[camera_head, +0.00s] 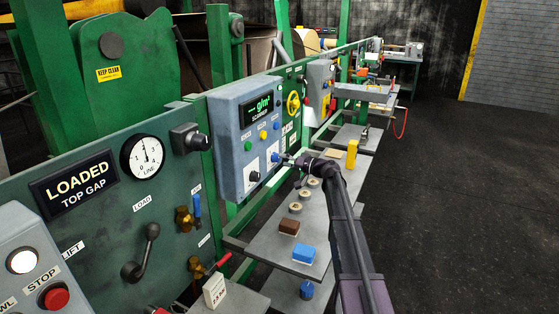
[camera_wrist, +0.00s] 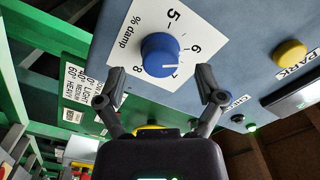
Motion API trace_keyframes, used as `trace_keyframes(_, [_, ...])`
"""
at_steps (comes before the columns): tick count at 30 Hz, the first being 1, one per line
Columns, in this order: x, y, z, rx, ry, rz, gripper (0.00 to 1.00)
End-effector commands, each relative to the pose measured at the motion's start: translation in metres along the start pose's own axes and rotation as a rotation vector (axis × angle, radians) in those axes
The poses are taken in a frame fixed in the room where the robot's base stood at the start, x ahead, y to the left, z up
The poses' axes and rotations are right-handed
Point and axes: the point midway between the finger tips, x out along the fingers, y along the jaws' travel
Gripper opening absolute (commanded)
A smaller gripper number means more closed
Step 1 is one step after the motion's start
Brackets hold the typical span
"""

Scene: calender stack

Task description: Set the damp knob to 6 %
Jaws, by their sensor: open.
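The damp knob is the blue round knob (camera_wrist: 158,52) on a white plate marked "% damp" (camera_wrist: 135,30) in the wrist view. The numbers 5, 6 and 8 show around it. A pale line shows at the knob's lower right, on the side of the 7, but I cannot read the exact setting. My gripper (camera_wrist: 160,86) is open, with one finger to each side of the knob and no visible contact. In the head view the blue knob (camera_head: 275,157) sits on the blue-grey box (camera_head: 231,130), with my gripper (camera_head: 285,159) close in front.
A black knob (camera_head: 254,176) on another white plate is left of the blue one. A yellow button (camera_wrist: 290,53) is near the knob. The floor at right is clear.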

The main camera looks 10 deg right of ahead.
Motion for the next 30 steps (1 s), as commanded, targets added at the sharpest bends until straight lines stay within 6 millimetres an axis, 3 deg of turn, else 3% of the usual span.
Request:
trace_keyframes(15, [-0.079,0.000,0.001,0.000,0.001,0.001,0.87])
trace_keyframes(21, [-0.093,0.000,0.000,0.000,0.000,0.000,0.87])
trace_keyframes(30, [-0.094,0.000,0.000,0.000,-0.001,0.000,0.87])
